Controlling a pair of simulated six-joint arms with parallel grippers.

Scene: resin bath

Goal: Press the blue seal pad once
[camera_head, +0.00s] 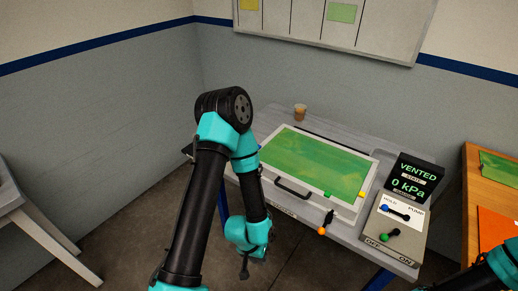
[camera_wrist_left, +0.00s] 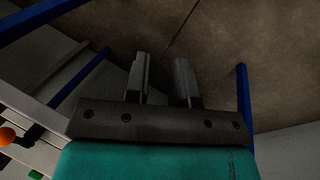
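No blue seal pad can be made out for sure. Along the front rim of the white-framed bath lid (camera_head: 303,205) I see a green pad (camera_head: 327,194) and a yellow pad (camera_head: 362,194); my left arm hides the lid's left part. My left gripper (camera_head: 244,272) hangs low in front of the table, pointing down, away from the pads. In the left wrist view its two fingers (camera_wrist_left: 162,72) stand apart with nothing between them, over the floor. Of my right arm only a teal part shows at the lower right edge; its gripper is out of sight.
An orange-knobbed lever (camera_head: 322,231) sticks out at the front. A cup (camera_head: 300,112) stands at the back.

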